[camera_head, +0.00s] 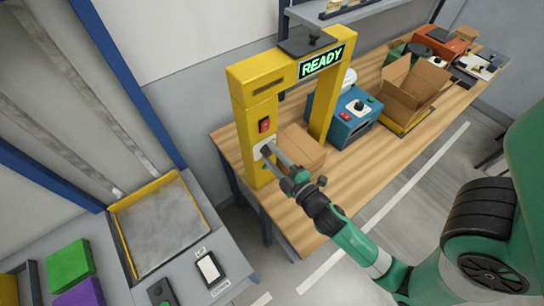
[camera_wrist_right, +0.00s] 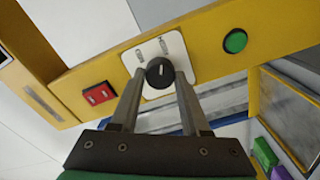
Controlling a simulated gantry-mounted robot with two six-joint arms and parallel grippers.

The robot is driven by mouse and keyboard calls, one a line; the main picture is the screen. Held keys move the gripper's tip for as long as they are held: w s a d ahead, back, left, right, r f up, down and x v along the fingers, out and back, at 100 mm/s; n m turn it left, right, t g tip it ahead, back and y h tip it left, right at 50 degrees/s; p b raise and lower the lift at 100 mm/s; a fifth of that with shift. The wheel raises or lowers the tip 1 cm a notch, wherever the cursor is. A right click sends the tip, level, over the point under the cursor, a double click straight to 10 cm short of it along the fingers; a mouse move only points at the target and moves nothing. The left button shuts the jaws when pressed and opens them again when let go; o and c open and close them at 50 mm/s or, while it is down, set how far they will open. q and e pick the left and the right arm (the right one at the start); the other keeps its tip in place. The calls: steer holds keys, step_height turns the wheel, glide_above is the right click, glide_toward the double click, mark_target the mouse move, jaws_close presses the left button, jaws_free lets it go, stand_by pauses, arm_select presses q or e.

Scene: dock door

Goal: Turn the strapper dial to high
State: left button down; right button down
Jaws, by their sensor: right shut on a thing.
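The strapper (camera_head: 243,90) is a yellow arch on the wooden table, with a lit green READY sign (camera_head: 321,61). Its black dial (camera_wrist_right: 159,72) sits on a white plate (camera_wrist_right: 177,48) with small marks I cannot read. A pale line shows on the dial's face; its exact setting is unclear. My right gripper (camera_wrist_right: 162,82) is shut on the dial, one finger on each side. In the head view my right gripper (camera_head: 268,151) reaches the strapper's left post and hides most of the dial. My left gripper is not in view.
A red switch (camera_wrist_right: 98,93) and a green button (camera_wrist_right: 235,41) flank the dial on the yellow post. A cardboard box (camera_head: 300,146) stands inside the arch. A blue machine (camera_head: 345,122) and an open carton (camera_head: 415,88) are farther right. A grey counter lies at lower left.

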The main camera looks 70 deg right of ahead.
steer(key=shift+m, duration=0.3)
steer(key=shift+c, duration=2)
jaws_free()
steer(key=b+v, duration=0.5)
steer(key=v, duration=0.6)
steer(key=shift+s+a, duration=0.2)
steer(key=shift+s, duration=0.1)
steer(key=shift+w, duration=0.1)
